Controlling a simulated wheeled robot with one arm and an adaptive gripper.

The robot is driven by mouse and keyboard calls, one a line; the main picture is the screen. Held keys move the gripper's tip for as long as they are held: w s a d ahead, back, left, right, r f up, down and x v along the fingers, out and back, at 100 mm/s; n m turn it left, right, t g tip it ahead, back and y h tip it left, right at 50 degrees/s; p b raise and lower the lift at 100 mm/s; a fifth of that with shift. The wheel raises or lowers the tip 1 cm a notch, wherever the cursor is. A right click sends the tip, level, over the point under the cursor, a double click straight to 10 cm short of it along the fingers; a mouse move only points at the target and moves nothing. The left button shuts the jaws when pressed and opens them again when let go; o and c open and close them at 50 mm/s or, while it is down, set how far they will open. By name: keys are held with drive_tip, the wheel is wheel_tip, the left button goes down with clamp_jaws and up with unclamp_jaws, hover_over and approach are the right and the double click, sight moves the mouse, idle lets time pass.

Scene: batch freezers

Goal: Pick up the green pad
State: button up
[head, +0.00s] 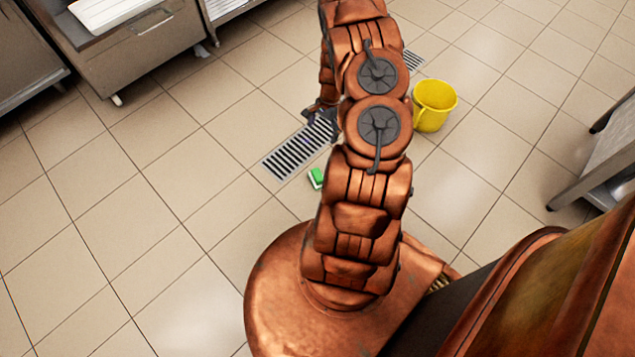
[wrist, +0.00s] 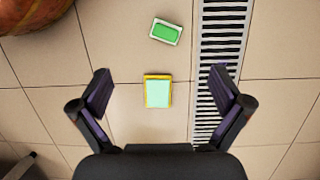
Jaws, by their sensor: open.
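A green pad with a pale, whitish border (wrist: 165,31) lies flat on the tiled floor, left of the drain grate, at the top of the wrist view. It also shows in the head view (head: 317,177), just left of my arm. A second pad, pale green with a yellow edge (wrist: 158,91), lies on the floor between my fingertips in the wrist picture; I cannot make it out in the head view. My gripper (wrist: 162,74) is open and empty, pointing down. The green pad lies beyond its fingertips. In the head view the gripper is partly hidden by my arm.
A slotted metal drain grate (head: 297,150) is set in the floor beside the pads. A yellow bucket (head: 434,106) stands right of my arm. A steel cabinet (head: 140,50) is at upper left and a metal table (head: 603,160) at right. The floor at left is clear.

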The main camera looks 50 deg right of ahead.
sight(317, 174)
drive_tip(key=f+m+b, duration=0.1)
drive_tip(key=f+b, duration=0.1)
drive_tip(key=f, duration=0.5)
drive_tip(key=s+f+m+t+b, duration=0.1)
drive_tip(key=f+b, duration=0.1)
drive_tip(key=f, duration=0.5)
drive_tip(key=f+m+t+y+b, duration=0.1)
drive_tip(key=f+m+b, duration=0.1)
drive_tip(key=f, duration=0.5)
drive_tip(key=shift+s+d+f, duration=0.1)
drive_tip(key=shift+s+f, duration=0.05)
drive_tip(key=shift+f, duration=0.25)
drive_tip(key=shift+w+b+x, duration=0.2)
drive_tip(key=shift+b+x, duration=0.65)
drive_tip(key=shift+x, duration=0.75)
drive_tip(key=shift+w+b+x, duration=0.2)
drive_tip(key=shift+b+x, duration=0.6)
drive_tip(key=shift+x, duration=0.8)
drive_tip(key=shift+r, duration=0.1)
drive_tip(key=shift+c, duration=0.2)
